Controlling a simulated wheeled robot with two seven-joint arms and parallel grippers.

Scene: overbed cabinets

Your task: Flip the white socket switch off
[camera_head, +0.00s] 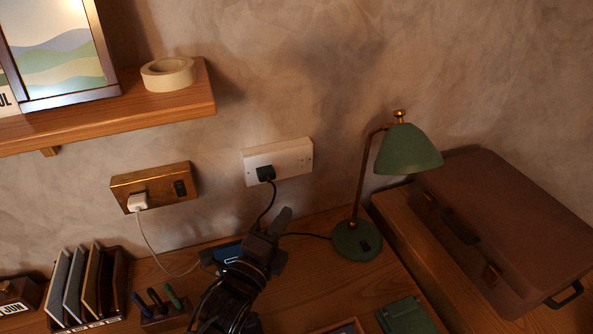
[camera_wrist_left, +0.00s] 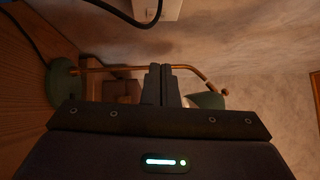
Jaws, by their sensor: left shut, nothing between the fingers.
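The white socket (camera_head: 278,161) is mounted on the wall above the desk. A black plug (camera_head: 265,173) sits in its left part, with a black cable hanging down. Its right part is bare, with small marks too small to read as on or off. The white socket also shows at the top of the left wrist view (camera_wrist_left: 158,8). My left gripper (camera_head: 282,218) is shut and empty, below the white socket and apart from it. Its closed fingers also show in the left wrist view (camera_wrist_left: 161,85). My right gripper is not in view.
A brass socket (camera_head: 155,187) with a white plug is left of the white socket. A green lamp (camera_head: 408,150) stands on the desk (camera_head: 310,275) to the right, near a brown case (camera_head: 510,225). A wooden shelf (camera_head: 130,118) with tape (camera_head: 167,74) juts out at upper left.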

